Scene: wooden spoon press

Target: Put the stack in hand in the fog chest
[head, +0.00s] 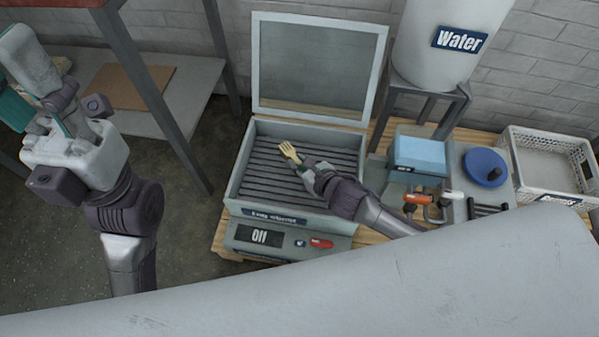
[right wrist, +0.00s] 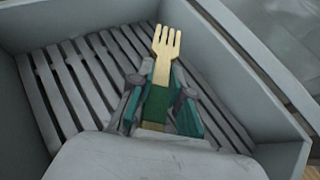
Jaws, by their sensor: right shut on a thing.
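The fog chest (head: 237,177) is a grey box with a dark slatted floor, its framed lid (head: 318,62) standing open at the back. My right gripper (head: 308,166) reaches over the chest from the right. It is shut on the stack (head: 290,152), pale wooden forks with tines pointing away. In the right wrist view the stack (right wrist: 165,50) shows between the teal finger pads, with a green band around its handle. The slats lie below it; I cannot tell whether it touches them. My left gripper (head: 38,80) is at the far left, away from the chest; its finger gap is unclear.
The chest's front panel (head: 290,241) has a display reading "Off" and a red switch. To the right stand a light-blue box (head: 420,151), a blue round knob (head: 486,165) and a white crate (head: 545,150). A white Water tank (head: 445,65) stands behind.

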